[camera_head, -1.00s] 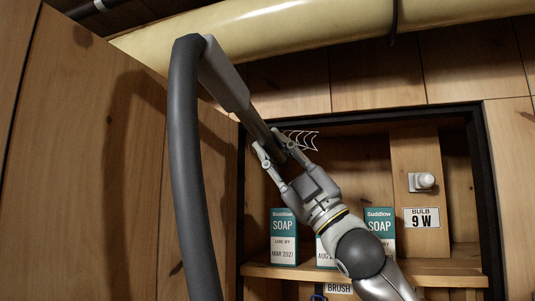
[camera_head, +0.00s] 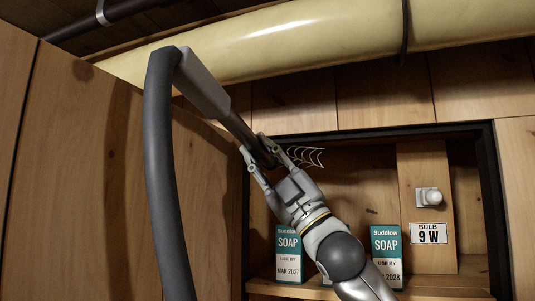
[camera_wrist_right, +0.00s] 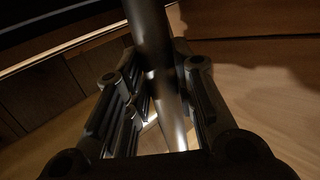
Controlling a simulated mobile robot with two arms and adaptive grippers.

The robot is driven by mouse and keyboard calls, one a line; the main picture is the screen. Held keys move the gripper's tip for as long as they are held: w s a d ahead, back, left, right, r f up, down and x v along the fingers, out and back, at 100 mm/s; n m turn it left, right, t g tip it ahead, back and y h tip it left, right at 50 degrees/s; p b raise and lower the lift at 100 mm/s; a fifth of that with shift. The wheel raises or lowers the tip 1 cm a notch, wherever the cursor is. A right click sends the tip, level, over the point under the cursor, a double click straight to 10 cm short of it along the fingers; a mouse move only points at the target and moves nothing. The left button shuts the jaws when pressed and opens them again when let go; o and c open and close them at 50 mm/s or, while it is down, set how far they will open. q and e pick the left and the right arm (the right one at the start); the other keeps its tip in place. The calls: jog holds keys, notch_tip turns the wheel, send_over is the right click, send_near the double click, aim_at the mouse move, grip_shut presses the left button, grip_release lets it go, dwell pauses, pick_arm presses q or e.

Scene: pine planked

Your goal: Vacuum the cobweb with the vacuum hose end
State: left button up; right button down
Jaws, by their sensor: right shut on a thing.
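The vacuum hose end (camera_head: 205,88) is a grey wand with a thick dark hose hanging from its upper left end. My right gripper (camera_head: 262,155) is shut on the lower part of its tube. In the right wrist view the tube (camera_wrist_right: 152,45) runs between the two fingers (camera_wrist_right: 160,110). My left gripper is not in view.
A wooden cupboard with a dark frame (camera_head: 492,200) holds soap boxes (camera_head: 289,255) on its shelf (camera_head: 440,285). A bulb (camera_head: 428,197) is fixed at the right. A large yellow pipe (camera_head: 300,38) crosses above. A wooden panel (camera_head: 70,180) stands at the left.

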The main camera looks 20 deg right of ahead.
jog(key=shift+p+x, duration=0.65)
jog(key=shift+x, duration=0.3)
jog(key=shift+s+d+f, duration=0.15)
jog(key=shift+s, duration=0.15)
jog(key=s+d, duration=0.5)
jog(key=d, duration=0.2)
jog(key=shift+d+b, duration=0.3)
jog(key=shift+d, duration=0.05)
jog(key=shift+s, duration=0.1)
dwell(1.0)
jog(key=s+a+b, duration=0.2)
jog(key=s+a, duration=0.2)
jog(key=s, duration=0.2)
dwell(0.3)
jog(key=shift+w, duration=0.1)
